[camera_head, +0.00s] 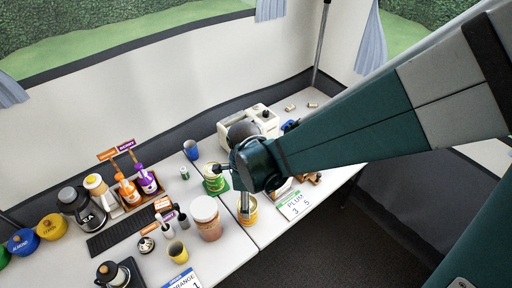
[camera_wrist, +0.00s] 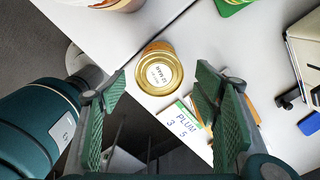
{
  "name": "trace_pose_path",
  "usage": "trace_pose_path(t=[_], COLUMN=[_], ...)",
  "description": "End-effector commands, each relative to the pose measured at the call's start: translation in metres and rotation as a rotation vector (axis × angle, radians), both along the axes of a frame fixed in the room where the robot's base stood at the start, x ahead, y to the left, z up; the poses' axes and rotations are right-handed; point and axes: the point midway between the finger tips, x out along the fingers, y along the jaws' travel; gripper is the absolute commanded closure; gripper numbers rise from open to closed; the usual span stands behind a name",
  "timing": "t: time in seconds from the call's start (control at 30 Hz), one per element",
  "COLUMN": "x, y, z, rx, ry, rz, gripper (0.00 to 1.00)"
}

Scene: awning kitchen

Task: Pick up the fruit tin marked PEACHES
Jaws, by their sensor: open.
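A gold-rimmed tin (camera_wrist: 159,70) with a round white label on its lid stands upright on the white counter in the wrist view. Its lettering is upside down and too small for me to read as PEACHES. A yellow tin (camera_head: 250,217) under my gripper in the head view looks like the same one, partly hidden by a finger. My gripper (camera_wrist: 162,71) is open and empty. Its green pads show on either side of the tin, nearer the camera, with no visible contact. In the head view my gripper (camera_head: 231,191) is above the counter.
A PLUM card (camera_head: 295,205) lies right of the tin. A large pink-white jar (camera_head: 206,219) stands close on its left. A green-labelled tin (camera_head: 212,184) stands on a green mat behind. A cream appliance (camera_head: 262,121) is farther back. The counter's front edge is near the tin.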

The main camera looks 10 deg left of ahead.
Motion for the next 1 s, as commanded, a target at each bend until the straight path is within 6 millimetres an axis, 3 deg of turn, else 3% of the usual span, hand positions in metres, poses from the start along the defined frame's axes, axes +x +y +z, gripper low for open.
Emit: trace_pose_path(t=[0.2, 0.67, 1.0], x=[0.000, 0.000, -0.001], y=[0.000, 0.000, 0.001], z=[-0.015, -0.018, -0.048], rx=[0.000, 0.000, 0.000], ry=[0.000, 0.000, 0.000], rz=[0.000, 0.000, 0.000], gripper=[0.39, 0.39, 0.39])
